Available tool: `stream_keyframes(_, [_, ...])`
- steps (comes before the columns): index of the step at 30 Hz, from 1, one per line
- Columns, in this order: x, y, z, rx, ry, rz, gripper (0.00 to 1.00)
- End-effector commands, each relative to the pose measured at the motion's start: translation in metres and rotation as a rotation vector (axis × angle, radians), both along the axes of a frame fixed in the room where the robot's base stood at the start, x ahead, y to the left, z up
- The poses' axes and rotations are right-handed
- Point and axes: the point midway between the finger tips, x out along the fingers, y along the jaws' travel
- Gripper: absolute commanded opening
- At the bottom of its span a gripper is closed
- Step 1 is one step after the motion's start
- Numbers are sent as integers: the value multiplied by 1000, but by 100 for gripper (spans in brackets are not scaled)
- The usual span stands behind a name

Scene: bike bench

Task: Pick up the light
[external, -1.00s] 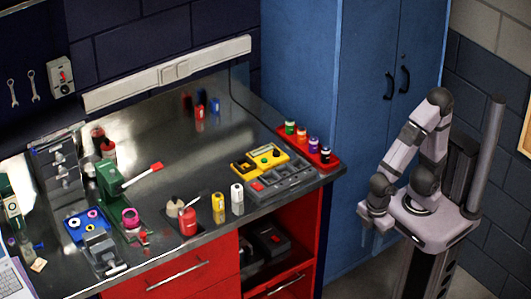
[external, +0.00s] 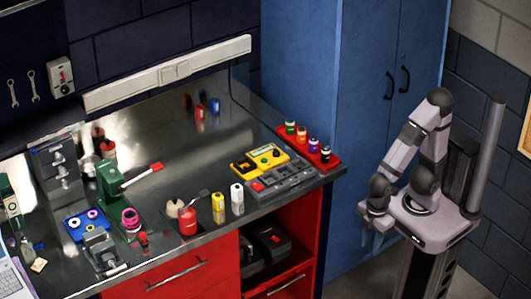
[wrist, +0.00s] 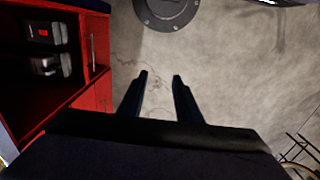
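I cannot tell for sure which of the small items on the bench is the light. A small red item (external: 142,238) stands at the front edge of the metal bench (external: 240,148), beside the green press. A small red-and-blue pair (external: 207,107) stands near the back of the bench. My gripper (external: 376,226) hangs off the right end of the bench, well apart from everything on it. In the wrist view my gripper (wrist: 160,78) shows two dark fingers apart, with only floor between them.
On the bench are a green press (external: 112,190), a blue tray (external: 84,226), a red bottle (external: 188,222), yellow (external: 218,208) and white (external: 237,199) bottles, a grey-and-yellow organiser (external: 283,182), and a red rack of jars (external: 322,160). A blue cabinet (external: 350,100) stands behind.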

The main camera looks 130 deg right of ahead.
Motion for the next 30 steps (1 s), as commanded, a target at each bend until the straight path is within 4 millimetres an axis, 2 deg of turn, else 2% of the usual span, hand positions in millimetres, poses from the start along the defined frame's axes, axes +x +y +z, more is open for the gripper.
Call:
stream_keyframes(4, [0,0,0,0,0,0,31])
stream_keyframes(5, [0,0,0,0,0,0,36])
stream_keyframes(6, [0,0,0,0,0,0,46])
stream_keyframes(7, [0,0,0,0,0,0,48])
stream_keyframes(16, [2,1,0,3,-5,-2,48])
stream_keyframes(20, [23,5,2,29,-56,-23,48])
stream_keyframes(23, [62,9,7,70,-152,-63,48])
stream_keyframes(26, [122,7,18,107,-301,-133,48])
stream_keyframes(27, [149,2,24,117,-372,-170,48])
stream_keyframes(29, [192,-12,35,116,-487,-234,48])
stream_keyframes(30, [220,-26,43,106,-565,-283,48])
